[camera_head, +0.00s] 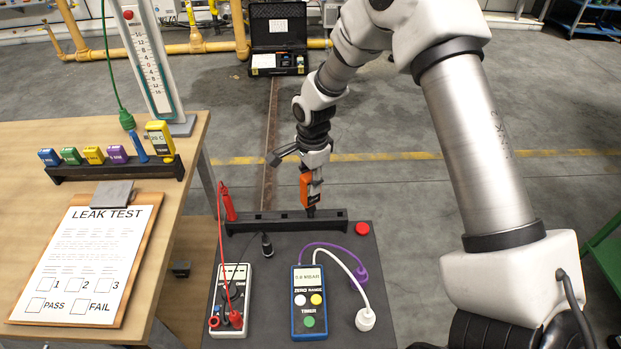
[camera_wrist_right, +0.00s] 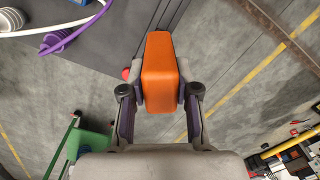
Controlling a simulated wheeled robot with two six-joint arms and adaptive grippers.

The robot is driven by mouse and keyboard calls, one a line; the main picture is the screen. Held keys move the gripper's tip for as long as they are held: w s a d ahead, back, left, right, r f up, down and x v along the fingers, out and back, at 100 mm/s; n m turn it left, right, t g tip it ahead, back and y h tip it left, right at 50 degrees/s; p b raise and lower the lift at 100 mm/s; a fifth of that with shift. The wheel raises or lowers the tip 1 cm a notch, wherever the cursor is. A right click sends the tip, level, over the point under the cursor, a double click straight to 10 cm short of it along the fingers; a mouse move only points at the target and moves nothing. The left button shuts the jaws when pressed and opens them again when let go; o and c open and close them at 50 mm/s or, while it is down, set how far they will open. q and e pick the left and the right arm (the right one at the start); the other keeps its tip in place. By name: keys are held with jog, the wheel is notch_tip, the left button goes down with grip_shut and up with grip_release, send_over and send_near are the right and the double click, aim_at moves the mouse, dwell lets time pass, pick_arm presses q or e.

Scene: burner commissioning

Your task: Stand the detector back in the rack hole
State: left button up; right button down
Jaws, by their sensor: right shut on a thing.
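The orange detector (camera_head: 305,188) is upright above the right part of the black rack (camera_head: 270,222) at the far edge of the grey table. Its dark lower tip meets the rack in the head view; I cannot tell how deep it sits in a hole. My right gripper (camera_head: 312,166) is shut on the detector's upper part from above. In the right wrist view the orange body (camera_wrist_right: 160,70) stands between the two fingers (camera_wrist_right: 159,92). The rack hole itself is hidden. My left gripper is not in view.
A red probe (camera_head: 229,204) stands at the rack's left end.

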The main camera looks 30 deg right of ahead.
jog(key=shift+f+b, duration=0.55)
jog(key=shift+f, duration=0.75)
jog(key=c, duration=0.8)
grip_release()
jog(key=shift+o, duration=0.2)
jog(key=shift+r, duration=0.1)
notch_tip(320, 180, up, 12)
jog(key=shift+s+d, duration=0.1)
